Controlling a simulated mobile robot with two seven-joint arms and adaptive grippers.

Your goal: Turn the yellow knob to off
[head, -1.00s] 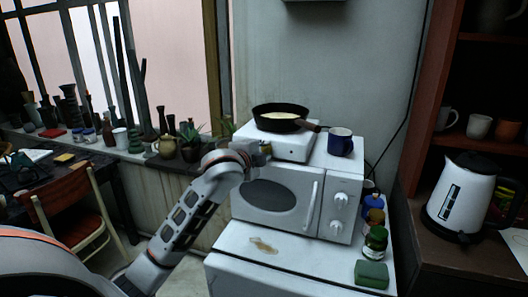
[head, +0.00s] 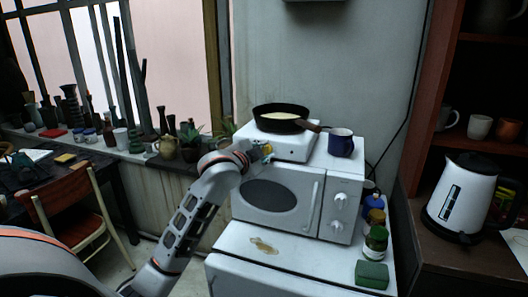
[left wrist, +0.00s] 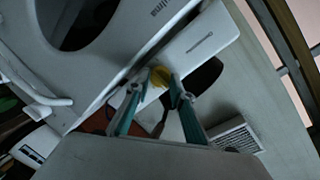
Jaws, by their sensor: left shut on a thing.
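The yellow knob (left wrist: 160,74) is on the front of a white hot plate (head: 284,147). The hot plate sits on top of the microwave and bears a dark frying pan (head: 281,120). My left gripper (head: 268,152) is at the front of the hot plate, and its teal fingers (left wrist: 158,84) are closed around the knob in the left wrist view. The fingers hide part of the knob, and I cannot read which setting it points to. My right gripper is in neither view.
The white microwave (head: 330,198) stands below, with its handle and dials to the right of my left arm. A blue mug (head: 340,143) stands beside the pan. Jars (head: 376,238) and a green block (head: 371,275) are at the right edge of the white top.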

